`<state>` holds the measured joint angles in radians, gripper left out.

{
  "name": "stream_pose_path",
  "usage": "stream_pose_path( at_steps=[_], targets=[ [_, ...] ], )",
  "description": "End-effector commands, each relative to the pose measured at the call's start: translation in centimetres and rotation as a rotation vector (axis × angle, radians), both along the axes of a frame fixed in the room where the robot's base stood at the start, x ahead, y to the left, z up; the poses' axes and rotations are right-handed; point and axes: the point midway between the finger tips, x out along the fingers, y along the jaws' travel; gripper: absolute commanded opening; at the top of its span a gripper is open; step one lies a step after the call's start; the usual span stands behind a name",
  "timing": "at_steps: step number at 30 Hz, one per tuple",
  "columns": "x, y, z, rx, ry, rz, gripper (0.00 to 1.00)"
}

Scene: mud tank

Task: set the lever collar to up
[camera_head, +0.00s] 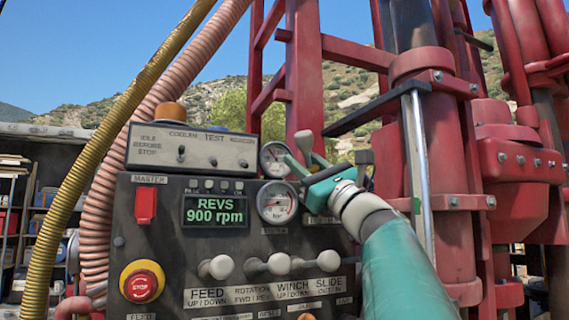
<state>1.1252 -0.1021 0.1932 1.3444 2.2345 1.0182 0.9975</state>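A dark control panel (165,245) fills the lower middle of the view. A row of levers with pale round knobs runs along it. The left knob (216,267) is above the FEED UP/DOWN label (206,297). I cannot make out which part is the lever collar. My teal gripper (312,158) is in front of the panel's upper right, above the knobs and beside the gauges. Its fingers overlap the background, so their opening is unclear.
A red emergency button (141,286) and a red master switch (146,204) are on the panel's left. The display (215,211) reads REVS 900 rpm. Two gauges (277,202) stand beside my gripper. Red rig pipes (448,170) crowd the right, and yellow hose (75,180) the left.

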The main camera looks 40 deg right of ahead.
Motion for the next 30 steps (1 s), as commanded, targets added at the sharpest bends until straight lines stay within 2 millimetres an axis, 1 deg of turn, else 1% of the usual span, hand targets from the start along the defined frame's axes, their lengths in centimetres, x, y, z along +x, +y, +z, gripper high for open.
stream_pose_path(
  at_steps=[1,3,4,10,18,26,27,30],
  targets=[
    [0.1,0.0,-0.1,0.001,0.001,0.000,0.18],
    [0.1,0.0,-0.1,0.001,0.001,0.000,0.05],
    [0.1,-0.1,-0.1,0.002,0.002,-0.001,0.00],
    [0.1,0.1,0.1,0.002,0.001,0.001,0.00],
    [-0.2,0.6,1.3,0.002,0.002,0.001,0.00],
    [-0.3,0.7,1.4,0.001,0.000,0.000,0.00],
    [-0.3,0.7,1.4,0.001,0.000,0.001,0.37],
    [-0.3,0.7,1.4,0.001,0.000,0.001,0.54]
  ],
)
